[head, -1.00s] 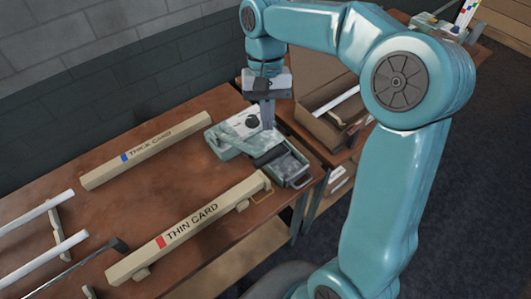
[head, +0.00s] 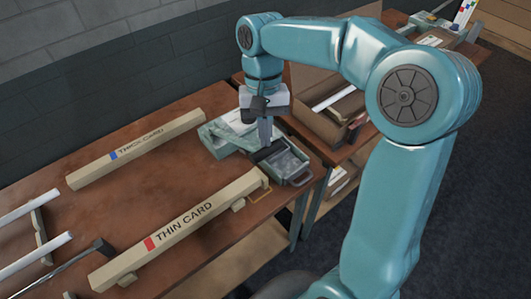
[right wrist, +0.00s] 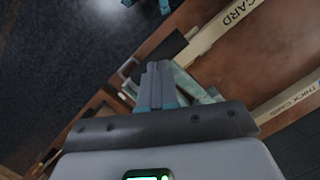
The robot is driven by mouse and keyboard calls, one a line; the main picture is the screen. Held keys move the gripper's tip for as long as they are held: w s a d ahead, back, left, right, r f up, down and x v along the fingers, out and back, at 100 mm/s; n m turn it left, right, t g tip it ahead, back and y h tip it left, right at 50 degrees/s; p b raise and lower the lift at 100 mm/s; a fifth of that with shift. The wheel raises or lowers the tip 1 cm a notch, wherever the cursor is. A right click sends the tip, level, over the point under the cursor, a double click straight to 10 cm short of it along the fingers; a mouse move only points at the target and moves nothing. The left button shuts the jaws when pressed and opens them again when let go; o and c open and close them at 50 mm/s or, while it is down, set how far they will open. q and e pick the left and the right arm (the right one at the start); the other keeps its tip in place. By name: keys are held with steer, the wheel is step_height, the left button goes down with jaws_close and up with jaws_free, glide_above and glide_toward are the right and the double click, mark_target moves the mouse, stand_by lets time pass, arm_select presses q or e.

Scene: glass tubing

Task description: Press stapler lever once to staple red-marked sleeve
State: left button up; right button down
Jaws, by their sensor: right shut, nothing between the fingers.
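The pale green stapler (head: 222,137) sits at the right end of the brown workbench, with a dark open tray (head: 287,161) at its near right side. My right gripper (head: 265,143) is shut and empty, pointing down at the stapler. Its fingertips overlap the stapler near the tray; I cannot tell whether they touch. In the right wrist view, the shut fingers (right wrist: 158,85) cover part of the stapler (right wrist: 190,84). The lever is not clearly distinguishable. The red-marked THIN CARD sleeve (head: 205,215) lies in front of the stapler. My left gripper is not in view.
The blue-marked THICK CARD sleeve (head: 140,148) lies behind, near the wall. White tubes (head: 35,255) lie at the left. An open cardboard box (head: 325,122) stands right of the stapler. Bare bench lies between the sleeves.

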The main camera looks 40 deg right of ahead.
steer(key=shift+w+f, duration=0.1)
steer(key=shift+f, duration=0.15)
step_height(320, 180, down, 4)
steer(key=b, duration=0.3)
steer(key=shift+r, duration=0.15)
steer(key=shift+f, duration=0.2)
steer(key=shift+r, duration=0.1)
steer(key=w+d+p+v, duration=0.1)
steer(key=p+v, duration=0.4)
steer(key=v, duration=1.3)
steer(key=shift+w+d+f+p, duration=0.3)
steer(key=shift+w+d+p, duration=0.1)
steer(key=shift+w, duration=0.1)
